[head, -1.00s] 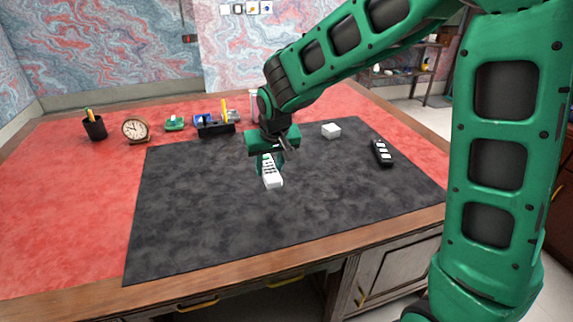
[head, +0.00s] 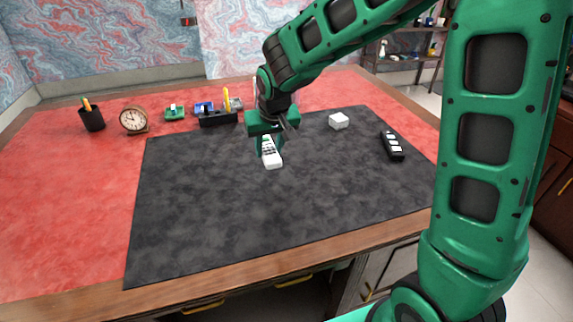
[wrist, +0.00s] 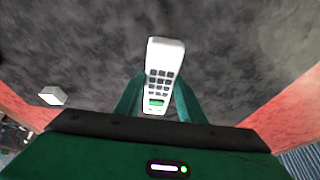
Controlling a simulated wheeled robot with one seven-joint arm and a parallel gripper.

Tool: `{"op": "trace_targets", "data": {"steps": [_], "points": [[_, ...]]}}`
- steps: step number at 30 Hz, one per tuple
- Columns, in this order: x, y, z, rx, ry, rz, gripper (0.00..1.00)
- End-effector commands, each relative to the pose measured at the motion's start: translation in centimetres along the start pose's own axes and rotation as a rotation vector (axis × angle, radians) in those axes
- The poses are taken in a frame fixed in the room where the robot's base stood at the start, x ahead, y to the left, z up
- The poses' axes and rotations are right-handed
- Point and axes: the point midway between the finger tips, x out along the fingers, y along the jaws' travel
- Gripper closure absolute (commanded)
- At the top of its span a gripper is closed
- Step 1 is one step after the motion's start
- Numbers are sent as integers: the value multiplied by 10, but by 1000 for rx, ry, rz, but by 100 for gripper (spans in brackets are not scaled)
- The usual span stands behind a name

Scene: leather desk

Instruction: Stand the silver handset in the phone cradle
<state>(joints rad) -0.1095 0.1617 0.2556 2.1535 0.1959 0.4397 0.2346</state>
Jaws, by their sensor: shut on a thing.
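The silver handset (head: 271,157), pale with a dark keypad and a small green screen, is held in my gripper (head: 268,146). In the wrist view the handset (wrist: 164,62) sticks out from between the green fingers, with the keypad end at the jaws. My gripper is shut on it, over the dark mat. A small white block (head: 338,121) sits on the mat to the right of the gripper; it may be the phone cradle, but its shape is too small to tell. It also shows at the left in the wrist view (wrist: 52,95).
A black remote (head: 392,146) lies on the mat's right side. Along the back stand a pen cup (head: 91,116), a clock (head: 133,120), a green item (head: 174,112) and a black organizer (head: 218,118). The dark mat (head: 220,220) is clear at the front and left.

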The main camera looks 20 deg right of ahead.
Motion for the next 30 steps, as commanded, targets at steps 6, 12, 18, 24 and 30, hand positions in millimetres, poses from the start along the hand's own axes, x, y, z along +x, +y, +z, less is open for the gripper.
{"op": "trace_targets", "data": {"steps": [6,12,18,24,30], "points": [[14,28,3,8,-1,4,91],[38,68,10,8,-2,3,91],[59,103,14,7,-1,3,91],[68,117,16,3,0,1,91],[89,118,26,2,-4,1,91]]}}
